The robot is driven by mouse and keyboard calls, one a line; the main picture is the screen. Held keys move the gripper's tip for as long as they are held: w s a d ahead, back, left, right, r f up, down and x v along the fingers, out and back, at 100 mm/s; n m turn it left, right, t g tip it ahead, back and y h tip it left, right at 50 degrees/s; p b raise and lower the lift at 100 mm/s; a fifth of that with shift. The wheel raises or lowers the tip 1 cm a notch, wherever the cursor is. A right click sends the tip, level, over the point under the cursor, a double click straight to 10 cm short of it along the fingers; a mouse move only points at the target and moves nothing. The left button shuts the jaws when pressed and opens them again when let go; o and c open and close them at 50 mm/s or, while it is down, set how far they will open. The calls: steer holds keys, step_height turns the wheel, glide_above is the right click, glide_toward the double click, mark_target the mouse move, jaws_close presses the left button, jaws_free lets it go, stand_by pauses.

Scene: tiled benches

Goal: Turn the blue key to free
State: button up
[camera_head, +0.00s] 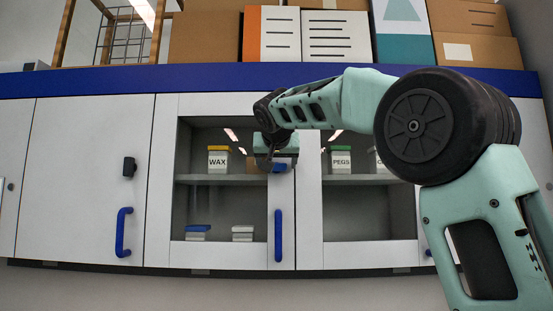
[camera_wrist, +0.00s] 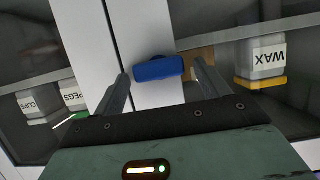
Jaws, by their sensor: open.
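The blue key (camera_head: 280,168) is a short blue bar on the white cabinet frame between two glass panes, above a blue handle. In the wrist view the blue key (camera_wrist: 158,69) lies roughly crosswise, with its right end slightly higher. My gripper (camera_wrist: 162,70) is open, one finger on each side of the key, with visible gaps at both ends. In the head view my gripper (camera_head: 271,161) is in front of the cabinet at the key and partly covers it. No mark for free is readable.
A long blue handle (camera_head: 278,236) is below the key, and another blue handle (camera_head: 123,232) is on the left door. A black knob (camera_head: 129,167) is above that one. Behind the glass are a WAX jar (camera_head: 217,160) and a PEGS jar (camera_head: 341,161). Boxes (camera_head: 333,35) stand on top.

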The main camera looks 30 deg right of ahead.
steer(key=c, duration=1)
steer(key=shift+f, duration=0.1)
steer(key=shift+w+a+f+n+g+h+b, duration=0.15)
steer(key=shift+a+f+n+g+h+b, duration=0.1)
steer(key=shift+n+h+b, duration=1.6)
steer(key=shift+w+a+f+n+g+h+b, duration=0.2)
steer(key=shift+n+h+b, duration=0.4)
steer(key=shift+n+b, duration=1.35)
steer(key=shift+w+a+f+n+g+h+b, duration=0.2)
steer(key=shift+n+h+b, duration=0.9)
steer(key=shift+n, duration=1.8)
steer(key=shift+s, duration=0.1)
steer(key=o, duration=1)
